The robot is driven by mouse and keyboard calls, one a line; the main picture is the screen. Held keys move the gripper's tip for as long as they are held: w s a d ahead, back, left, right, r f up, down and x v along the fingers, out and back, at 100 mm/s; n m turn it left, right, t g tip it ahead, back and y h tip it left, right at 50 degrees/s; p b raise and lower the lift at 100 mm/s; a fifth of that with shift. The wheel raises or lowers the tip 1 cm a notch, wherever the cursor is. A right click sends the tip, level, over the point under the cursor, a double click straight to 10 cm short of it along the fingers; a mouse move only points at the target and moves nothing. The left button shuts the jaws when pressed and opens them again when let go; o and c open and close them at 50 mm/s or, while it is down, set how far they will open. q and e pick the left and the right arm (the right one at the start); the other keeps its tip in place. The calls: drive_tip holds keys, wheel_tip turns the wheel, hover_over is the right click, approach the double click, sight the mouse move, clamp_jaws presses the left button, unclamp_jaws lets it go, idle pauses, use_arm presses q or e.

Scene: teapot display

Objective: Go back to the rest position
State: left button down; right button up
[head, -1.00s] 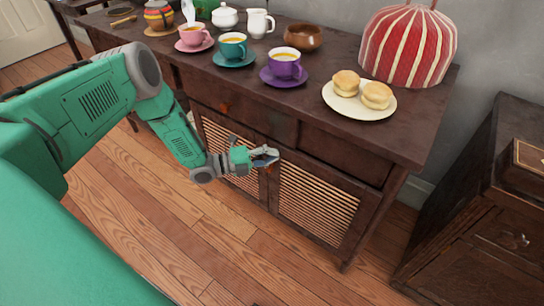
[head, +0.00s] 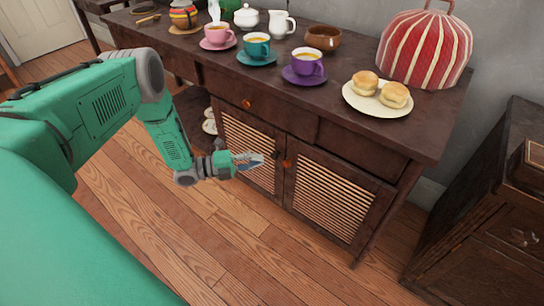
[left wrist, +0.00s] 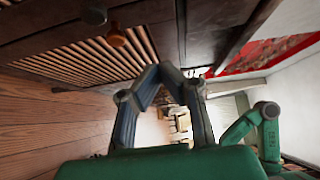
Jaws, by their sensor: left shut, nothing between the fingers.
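My left gripper (head: 258,161) is shut and empty in the head view. It hangs in front of the slatted doors of the dark wooden sideboard (head: 330,135), below the tabletop and left of an orange knob (head: 287,163). In the left wrist view its two dark fingers (left wrist: 160,72) meet at their tips with nothing between them. The slatted door (left wrist: 90,60) and an orange knob (left wrist: 116,36) show at the upper left there. My right gripper is not seen in the head view; a green arm link of mine shows at the right of the left wrist view.
On the sideboard stand a pink cup (head: 217,34), a teal cup (head: 256,44), a purple cup (head: 306,62), a plate (head: 372,105) with two scones and a red striped tea cosy (head: 425,50). A dark cabinet (head: 485,210) is at the right. The wooden floor (head: 250,240) is clear.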

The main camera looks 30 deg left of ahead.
use_arm(q)
drive_tip(key=s+d+f+n+g+y+p, duration=0.1)
drive_tip(key=s+d+n+g+y+p, duration=0.5)
drive_tip(key=d+n, duration=0.8)
drive_tip(key=s+a+r+n+g+y, duration=0.1)
drive_tip(key=s+n, duration=0.3)
drive_tip(key=s, duration=0.4)
drive_tip(key=s+a+r+n+g+y, duration=0.2)
drive_tip(key=s+n+g+y, duration=0.1)
drive_tip(key=s, duration=0.5)
drive_tip(key=s+a+r+n+g+y+p, duration=0.1)
drive_tip(key=s+a+r+n+g+y, duration=0.1)
drive_tip(key=s+n, duration=0.3)
drive_tip(key=s, duration=0.3)
drive_tip(key=shift+y, duration=0.4)
drive_tip(key=shift+a, duration=0.1)
